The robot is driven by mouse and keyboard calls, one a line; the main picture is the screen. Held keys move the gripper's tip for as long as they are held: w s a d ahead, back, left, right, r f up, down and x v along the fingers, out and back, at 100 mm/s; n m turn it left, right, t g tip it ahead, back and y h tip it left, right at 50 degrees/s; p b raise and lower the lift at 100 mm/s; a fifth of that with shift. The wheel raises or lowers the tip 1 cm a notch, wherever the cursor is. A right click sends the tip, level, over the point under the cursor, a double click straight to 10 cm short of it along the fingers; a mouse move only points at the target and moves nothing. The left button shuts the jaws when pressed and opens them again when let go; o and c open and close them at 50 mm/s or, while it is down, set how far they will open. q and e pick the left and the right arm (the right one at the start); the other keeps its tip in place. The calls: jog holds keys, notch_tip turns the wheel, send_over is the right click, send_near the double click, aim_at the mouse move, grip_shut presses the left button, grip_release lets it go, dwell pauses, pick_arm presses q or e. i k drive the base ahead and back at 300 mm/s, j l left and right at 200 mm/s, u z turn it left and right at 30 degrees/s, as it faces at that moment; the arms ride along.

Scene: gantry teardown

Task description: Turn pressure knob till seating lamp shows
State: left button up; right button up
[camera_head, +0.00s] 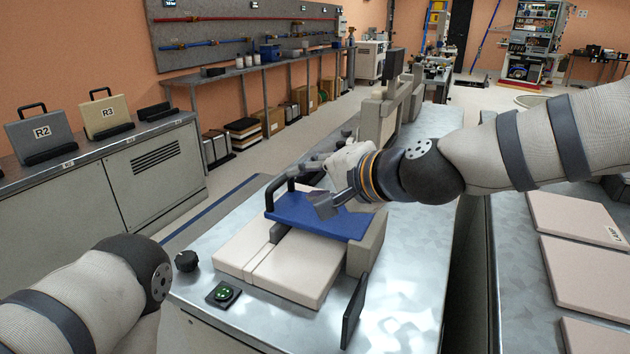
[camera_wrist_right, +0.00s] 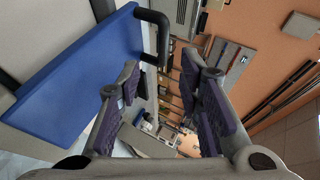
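The black round knob (camera_head: 187,261) stands on the near left corner of the metal bench. A small dark box with lit green dots (camera_head: 223,294) sits near it, at the bench's front edge; I cannot tell if it is the seating lamp. My right gripper (camera_head: 312,185) is over the blue plate with a black handle (camera_head: 304,213), well away from the knob. In the right wrist view the fingers (camera_wrist_right: 160,78) are apart with nothing between them, beside the blue plate (camera_wrist_right: 75,75) and its handle. My left arm comes in at lower left; its gripper is not visible.
White slabs (camera_head: 290,267) lie under the blue plate, against a grey block (camera_head: 367,245). A thin dark upright panel (camera_head: 354,312) stands at the bench's front right. Pale slabs (camera_head: 585,276) lie on a right-hand bench. Cases R2 (camera_head: 39,134) and R3 (camera_head: 105,115) stand at left.

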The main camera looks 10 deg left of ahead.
aim_at(187, 262)
jog(key=k, duration=1)
